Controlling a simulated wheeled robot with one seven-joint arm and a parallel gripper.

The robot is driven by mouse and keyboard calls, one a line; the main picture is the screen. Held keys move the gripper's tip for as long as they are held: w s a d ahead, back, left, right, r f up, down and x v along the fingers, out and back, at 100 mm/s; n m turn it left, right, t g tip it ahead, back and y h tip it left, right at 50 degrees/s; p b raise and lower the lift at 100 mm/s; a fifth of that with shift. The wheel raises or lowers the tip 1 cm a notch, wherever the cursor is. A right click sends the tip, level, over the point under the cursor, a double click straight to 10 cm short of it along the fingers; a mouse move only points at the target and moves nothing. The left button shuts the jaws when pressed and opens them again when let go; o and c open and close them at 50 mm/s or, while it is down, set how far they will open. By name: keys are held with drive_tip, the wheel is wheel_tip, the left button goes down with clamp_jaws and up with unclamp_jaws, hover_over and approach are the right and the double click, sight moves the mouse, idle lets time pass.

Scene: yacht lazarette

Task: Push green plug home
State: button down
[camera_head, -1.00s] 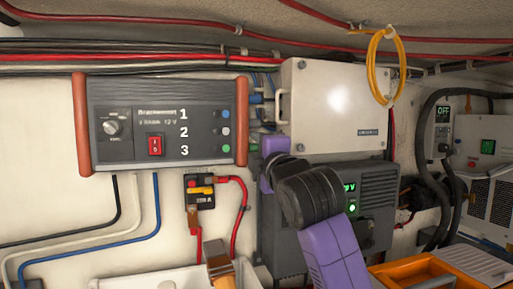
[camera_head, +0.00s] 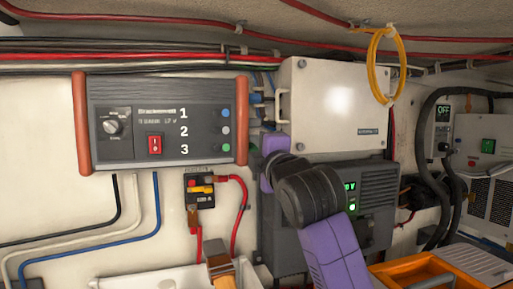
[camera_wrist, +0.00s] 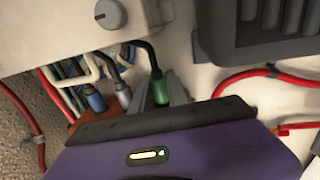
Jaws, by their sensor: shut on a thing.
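The green plug (camera_wrist: 161,91), with a black cable bending up from it, is between the two grey fingers of my gripper (camera_wrist: 162,88) in the wrist view. The gripper is shut on it. The blue plug (camera_wrist: 95,100) and the grey plug (camera_wrist: 123,95) are beside it to the left. The plugs' lower ends are hidden, so I cannot tell how deep the green one sits. In the head view the dark panel (camera_head: 190,100) has rows 1, 2 and 3 with blue, grey and green marks. My arm is at its right side and hides the green plug there.
A white box (camera_head: 333,110) stands right of the panel, above a grey vented unit (camera_head: 375,200). A yellow cable loop (camera_head: 374,65) hangs at its corner. Red cables (camera_head: 243,200) run beside a fuse block (camera_head: 200,190). An orange crate (camera_head: 425,268) lies low at right.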

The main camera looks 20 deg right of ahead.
drive_tip(key=shift+f, duration=0.15)
idle(0.4)
drive_tip(key=shift+a, duration=0.55)
drive_tip(key=c, duration=1.3)
unclamp_jaws()
drive_tip(key=shift+s, duration=0.1)
drive_tip(key=s+f+b, duration=0.1)
drive_tip(key=s+b, duration=0.2)
drive_tip(key=s, duration=0.4)
drive_tip(key=shift+s, duration=0.25)
